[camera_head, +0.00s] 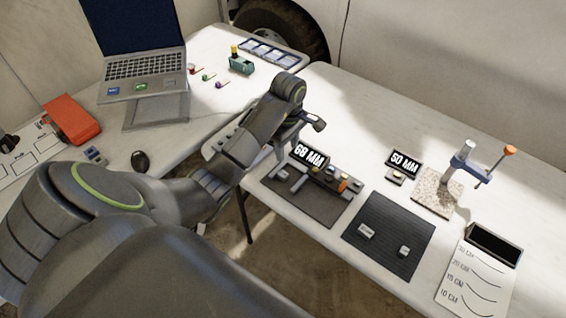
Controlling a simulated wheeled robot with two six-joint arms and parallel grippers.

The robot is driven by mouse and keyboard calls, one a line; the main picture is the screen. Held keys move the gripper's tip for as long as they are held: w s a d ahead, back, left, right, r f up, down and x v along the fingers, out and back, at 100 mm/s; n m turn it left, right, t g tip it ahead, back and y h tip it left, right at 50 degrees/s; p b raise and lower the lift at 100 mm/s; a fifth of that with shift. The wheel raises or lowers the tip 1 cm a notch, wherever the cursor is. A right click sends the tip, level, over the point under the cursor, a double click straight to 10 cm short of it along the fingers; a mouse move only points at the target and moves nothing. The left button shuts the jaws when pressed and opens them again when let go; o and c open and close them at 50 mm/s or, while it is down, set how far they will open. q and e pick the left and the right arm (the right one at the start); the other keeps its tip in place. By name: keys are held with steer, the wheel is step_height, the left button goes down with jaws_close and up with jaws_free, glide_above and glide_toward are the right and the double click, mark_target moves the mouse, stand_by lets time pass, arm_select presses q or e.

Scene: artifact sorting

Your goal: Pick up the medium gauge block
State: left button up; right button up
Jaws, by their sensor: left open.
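A small grey block (366,230) lies on the left part of the dark ribbed mat (385,262), in the front middle of the right table. A second small grey block (403,251) lies on the same mat, farther right. A third small light block (397,177) sits in front of the "50 MM" display. I cannot tell from their size which is the medium gauge block. My left gripper (302,134) is open above the back left of this table, apart from the mat blocks. Its fingers are partly hidden by my arm. My right gripper is not in view.
A dark tray (305,208) with a "68 MM" display and several small parts lies left of the mat. A stone base (438,192) with a blue and orange clamp stands at right. A marked white sheet (470,285) lies front right. A laptop (140,60) stands on the left table.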

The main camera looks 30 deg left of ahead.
arm_select(q)
steer(key=b, duration=0.6)
glide_above(285, 175)
steer(key=f, duration=0.6)
steer(key=shift+w+d+f, duration=0.2)
steer(key=shift+s+f+b, duration=0.1)
steer(key=shift+f+b, duration=0.5)
steer(key=shift+f, duration=0.25)
steer(key=shift+s+a+f+p, duration=0.15)
steer(key=shift+f+p, duration=0.1)
steer(key=shift+p, duration=0.1)
steer(key=shift+f, duration=1.45)
steer(key=shift+c, duration=0.2)
jaws_close()
